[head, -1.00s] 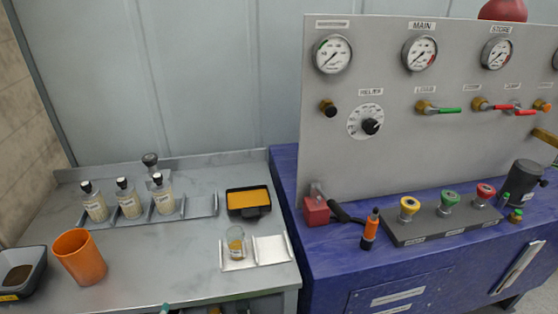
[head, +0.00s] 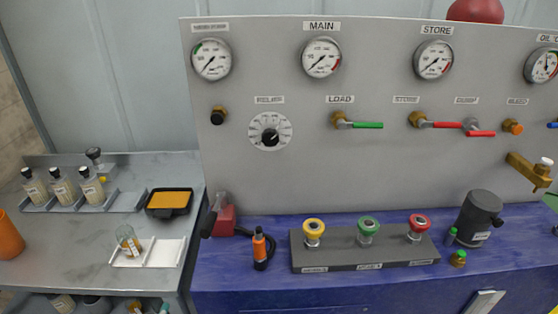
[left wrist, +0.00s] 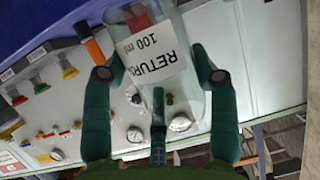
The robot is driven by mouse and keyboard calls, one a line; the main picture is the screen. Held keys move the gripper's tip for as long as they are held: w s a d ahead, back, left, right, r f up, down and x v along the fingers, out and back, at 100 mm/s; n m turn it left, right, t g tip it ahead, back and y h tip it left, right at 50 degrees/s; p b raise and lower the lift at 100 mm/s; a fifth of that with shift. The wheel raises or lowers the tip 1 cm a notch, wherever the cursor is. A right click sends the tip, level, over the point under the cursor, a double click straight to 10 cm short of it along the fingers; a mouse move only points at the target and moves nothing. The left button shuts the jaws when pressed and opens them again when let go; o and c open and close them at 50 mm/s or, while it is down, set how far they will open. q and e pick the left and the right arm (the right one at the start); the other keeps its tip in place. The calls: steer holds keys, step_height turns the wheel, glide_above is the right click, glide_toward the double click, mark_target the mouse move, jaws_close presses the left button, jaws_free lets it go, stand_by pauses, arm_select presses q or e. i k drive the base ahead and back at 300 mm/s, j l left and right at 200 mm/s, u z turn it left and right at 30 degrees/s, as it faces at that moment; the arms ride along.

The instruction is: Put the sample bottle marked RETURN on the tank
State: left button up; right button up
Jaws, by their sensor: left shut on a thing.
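The bottle's white label reads RETURN 100 ml, upside down in this view. Something red shows behind the glass near the label. Neither gripper shows in the head view, and the right gripper is in no frame. I cannot make out anything marked as the tank.
A grey panel (head: 370,175) with gauges and levers stands over a blue bench (head: 230,285). A button box (head: 345,250), an orange tool (head: 260,248) and a black cylinder (head: 480,218) stand there. Several bottles (head: 62,185) and a small jar (head: 128,240) stand on the grey table (head: 60,245).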

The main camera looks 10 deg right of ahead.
mark_target(508, 231)
steer(key=l+u, duration=0.1)
steer(key=l, duration=0.6)
steer(key=k+l+u, duration=0.1)
steer(key=l, duration=0.55)
steer(key=k+l+u, duration=0.1)
steer(key=l, duration=0.6)
steer(key=l+u, duration=0.15)
steer(key=l, duration=0.9)
steer(key=l+u, duration=0.1)
steer(key=l, duration=1.85)
